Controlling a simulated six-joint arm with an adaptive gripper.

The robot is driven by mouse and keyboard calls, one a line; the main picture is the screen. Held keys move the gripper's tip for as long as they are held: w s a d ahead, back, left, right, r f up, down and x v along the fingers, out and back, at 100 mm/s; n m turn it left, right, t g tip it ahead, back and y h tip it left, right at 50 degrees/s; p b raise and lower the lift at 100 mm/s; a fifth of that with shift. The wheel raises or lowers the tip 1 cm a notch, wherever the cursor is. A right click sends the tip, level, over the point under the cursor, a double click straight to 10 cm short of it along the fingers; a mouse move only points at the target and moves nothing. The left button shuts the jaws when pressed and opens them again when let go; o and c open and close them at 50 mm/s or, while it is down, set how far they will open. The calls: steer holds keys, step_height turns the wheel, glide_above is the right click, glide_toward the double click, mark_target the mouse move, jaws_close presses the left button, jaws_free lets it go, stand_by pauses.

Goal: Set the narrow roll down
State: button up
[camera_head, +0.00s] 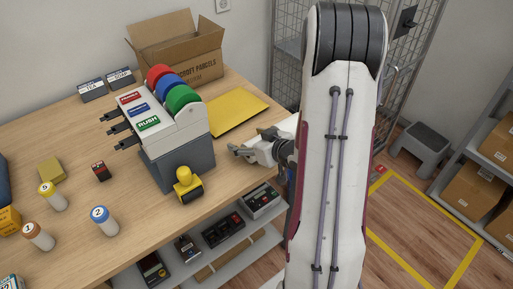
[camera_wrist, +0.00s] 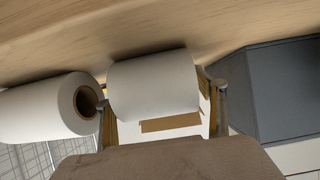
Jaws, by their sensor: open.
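The narrow roll (camera_wrist: 152,82) is a plain white roll in the wrist view, between the two fingers of my gripper (camera_wrist: 158,98). The fingers are open, one on each side of the roll. The wooden counter lies close by its far side; I cannot tell whether the roll touches it. In the head view my gripper (camera_head: 258,150) is low over the counter's right edge, right of the label dispenser. I cannot make out the narrow roll there.
A wider white roll (camera_wrist: 45,108) with a brown core lies left of the narrow one. A blue-grey block (camera_wrist: 275,90) stands at right. In the head view, the dispenser (camera_head: 180,165), a yellow stamp (camera_head: 187,186) and a yellow envelope (camera_head: 226,112) are near my gripper.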

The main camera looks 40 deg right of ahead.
steer(key=c, duration=1.4)
steer(key=shift+r, duration=0.15)
steer(key=shift+c, duration=0.2)
step_height(320, 180, up, 10)
stand_by(0.5)
